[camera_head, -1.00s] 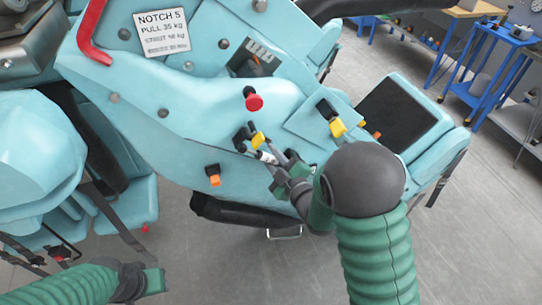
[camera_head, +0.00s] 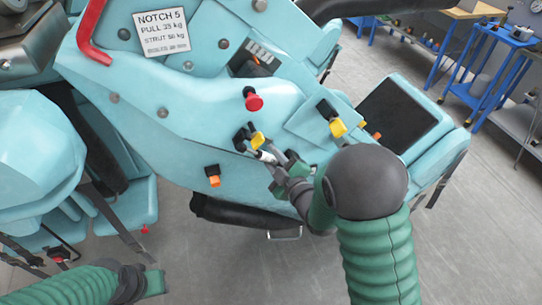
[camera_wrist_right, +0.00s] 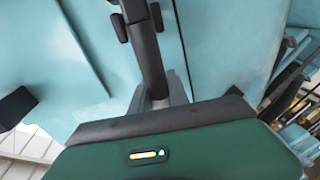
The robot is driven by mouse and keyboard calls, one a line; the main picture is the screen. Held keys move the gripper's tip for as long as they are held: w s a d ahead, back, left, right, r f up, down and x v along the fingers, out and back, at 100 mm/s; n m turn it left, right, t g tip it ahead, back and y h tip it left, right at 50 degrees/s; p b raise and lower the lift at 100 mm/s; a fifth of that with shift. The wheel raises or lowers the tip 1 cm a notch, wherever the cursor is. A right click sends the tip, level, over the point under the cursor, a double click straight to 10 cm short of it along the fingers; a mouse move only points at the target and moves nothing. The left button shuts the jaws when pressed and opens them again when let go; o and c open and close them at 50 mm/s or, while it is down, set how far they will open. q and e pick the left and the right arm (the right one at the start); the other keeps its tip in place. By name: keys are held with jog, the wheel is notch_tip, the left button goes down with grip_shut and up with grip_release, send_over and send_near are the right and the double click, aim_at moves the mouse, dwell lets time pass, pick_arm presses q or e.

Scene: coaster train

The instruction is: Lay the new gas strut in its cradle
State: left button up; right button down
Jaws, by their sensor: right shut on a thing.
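My right gripper (camera_head: 276,168) is shut on a slim rod, which I take for the gas strut, at the side of the turquoise train car. A pale piece of the strut (camera_head: 265,156) shows at the fingers, next to a yellow-tabbed black fitting (camera_head: 257,139). In the right wrist view the dark strut (camera_wrist_right: 146,50) runs up from between the fingers (camera_wrist_right: 158,97). Two black prongs (camera_wrist_right: 120,28) flank its upper part and may be the cradle; I cannot tell whether it is seated. My left gripper (camera_head: 152,283) is at the lower left, away from the car, its jaws unclear.
A red knob (camera_head: 253,101) sticks out above the right gripper. Another yellow-tabbed fitting (camera_head: 337,127) is to its right, an orange-tipped one (camera_head: 213,178) to its left. The turquoise seat (camera_head: 40,150) stands at the left.

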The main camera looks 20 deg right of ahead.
pick_arm(q)
jog(key=shift+f+b, duration=0.7)
jog(key=shift+b, duration=0.05)
dwell(1.7)
jog(key=shift+f, duration=0.2)
jog(key=shift+f, duration=0.1)
dwell(0.3)
jog(key=shift+f+b, duration=0.2)
jog(key=shift+b, duration=0.3)
jog(key=shift+f, duration=0.25)
dwell(0.6)
jog(key=shift+f+b, duration=0.15)
jog(key=shift+b, duration=0.25)
jog(key=shift+f, duration=0.25)
